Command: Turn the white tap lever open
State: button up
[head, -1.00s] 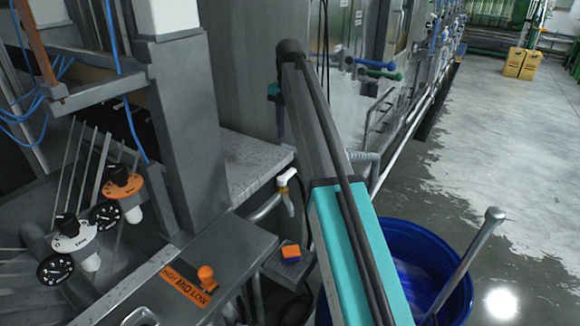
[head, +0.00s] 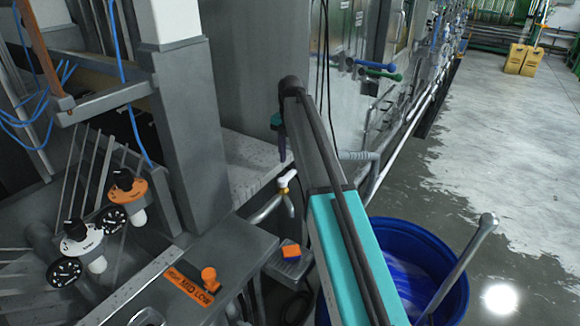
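The tap's white lever (head: 287,178) sits on a small tap with a brass-coloured part, on a grey pipe left of my arm, in the middle of the head view. My arm reaches up from the bottom and bends down at its far end. My gripper (head: 282,150) appears as a narrow dark end below a teal piece, above and slightly left of the lever. It appears apart from the lever. Its fingers are too small and dark to show whether they are open or shut.
A grey ledge (head: 248,160) and a post (head: 190,150) stand left of the tap. A control panel with an orange knob (head: 208,278) is lower left. A small orange-topped box (head: 290,250) lies below the tap. A blue barrel (head: 445,262) stands at right.

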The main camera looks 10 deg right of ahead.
aim_at(291, 173)
jog(key=shift+f+p, duration=0.75)
jog(key=shift+f, duration=1.65)
